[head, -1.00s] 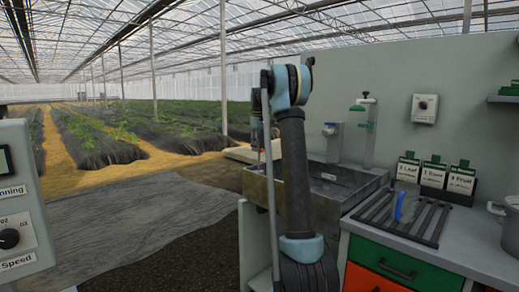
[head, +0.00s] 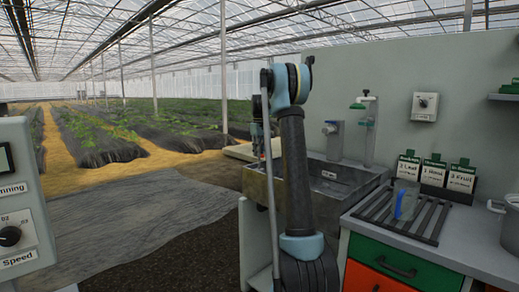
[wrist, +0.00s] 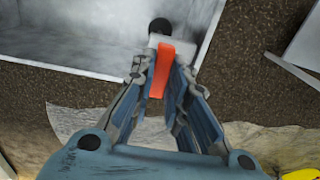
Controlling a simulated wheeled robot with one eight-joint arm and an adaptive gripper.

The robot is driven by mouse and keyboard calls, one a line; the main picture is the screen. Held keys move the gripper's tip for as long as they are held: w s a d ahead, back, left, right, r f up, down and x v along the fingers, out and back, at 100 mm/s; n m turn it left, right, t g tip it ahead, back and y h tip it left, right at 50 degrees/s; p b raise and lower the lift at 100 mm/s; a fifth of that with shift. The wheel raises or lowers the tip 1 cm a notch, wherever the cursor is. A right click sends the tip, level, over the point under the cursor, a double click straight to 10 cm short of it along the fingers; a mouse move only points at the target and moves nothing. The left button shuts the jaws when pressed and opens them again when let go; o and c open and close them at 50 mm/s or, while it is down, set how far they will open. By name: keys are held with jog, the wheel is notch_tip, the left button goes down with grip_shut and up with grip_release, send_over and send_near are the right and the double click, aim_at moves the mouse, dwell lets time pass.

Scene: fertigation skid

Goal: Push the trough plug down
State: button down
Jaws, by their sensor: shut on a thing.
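The grey trough (head: 325,205) stands behind and beside my arm in the head view; its pale inside (wrist: 70,35) fills the upper left of the wrist view. My gripper (wrist: 160,75) is at the trough's edge, its blue-padded fingers shut on an orange strip (wrist: 161,68). The strip joins a white block, with a black round knob (wrist: 160,25) at its far end. I cannot tell which of these parts is the trough plug. In the head view my gripper (head: 260,140) is partly hidden behind my arm.
A tap (head: 333,140) and a green-topped fixture (head: 368,130) stand behind the trough. To the right are a slatted rack (head: 375,212) with a clear jug (head: 405,200), several label cards, and a drawer cabinet (head: 400,262). A control box (head: 18,200) is at left.

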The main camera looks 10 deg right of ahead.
jog(key=shift+d+f, duration=0.1)
jog(key=shift+f, duration=0.2)
jog(key=c, duration=1.6)
grip_release()
jog(key=shift+w, duration=0.1)
jog(key=shift+o, duration=0.2)
jog(key=shift+r, duration=0.25)
notch_tip(320, 180, up, 11)
jog(key=shift+r, duration=0.2)
